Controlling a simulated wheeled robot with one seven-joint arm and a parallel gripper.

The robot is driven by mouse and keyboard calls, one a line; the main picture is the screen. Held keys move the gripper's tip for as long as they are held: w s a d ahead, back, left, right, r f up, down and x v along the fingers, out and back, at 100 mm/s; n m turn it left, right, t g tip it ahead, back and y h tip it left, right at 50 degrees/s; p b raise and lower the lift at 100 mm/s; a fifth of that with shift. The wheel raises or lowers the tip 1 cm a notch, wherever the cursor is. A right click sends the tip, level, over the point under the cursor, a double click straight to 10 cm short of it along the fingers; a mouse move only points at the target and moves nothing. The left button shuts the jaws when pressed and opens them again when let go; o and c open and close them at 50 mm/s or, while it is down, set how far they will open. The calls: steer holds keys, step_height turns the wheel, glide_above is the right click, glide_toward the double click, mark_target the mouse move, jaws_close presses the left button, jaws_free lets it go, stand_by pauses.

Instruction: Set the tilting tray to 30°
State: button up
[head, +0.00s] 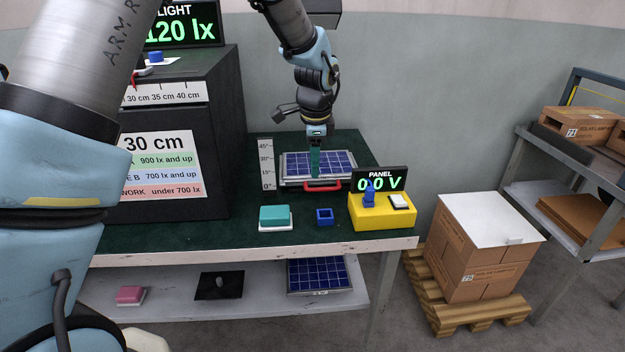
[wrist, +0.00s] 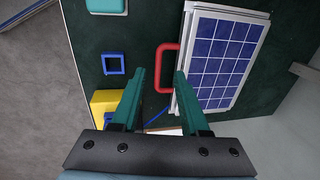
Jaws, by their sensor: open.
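The tilting tray (head: 284,182) lies about flat on the green bench top, with a blue solar panel (head: 335,163) on it; the panel also shows in the wrist view (wrist: 222,52). A red handle (head: 322,188) sticks out from its front edge. The angle scale (head: 266,165), marked 0° to 45°, stands at its left; I cannot make out an exact reading. My gripper (head: 315,176) is open and points down over the tray's front. In the wrist view its teal fingers (wrist: 159,75) appear either side of the red handle (wrist: 158,62), apart from it; the height gap is unclear.
A yellow box (head: 380,218) with a blue knob and the panel meter (head: 380,179) reading 0.0 V stand right of the tray. A blue square holder (head: 325,216) and a teal block (head: 275,217) sit in front. The black cabinet (head: 225,130) rises at left.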

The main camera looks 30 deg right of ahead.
mark_target(314, 189)
steer(key=f, duration=0.4)
steer(key=w+f, duration=0.1)
steer(key=f, duration=0.1)
steer(key=shift+d+f+p, duration=0.3)
steer(key=shift+f+p, duration=0.05)
steer(key=shift+p, duration=0.05)
jaws_close()
stand_by(1.0)
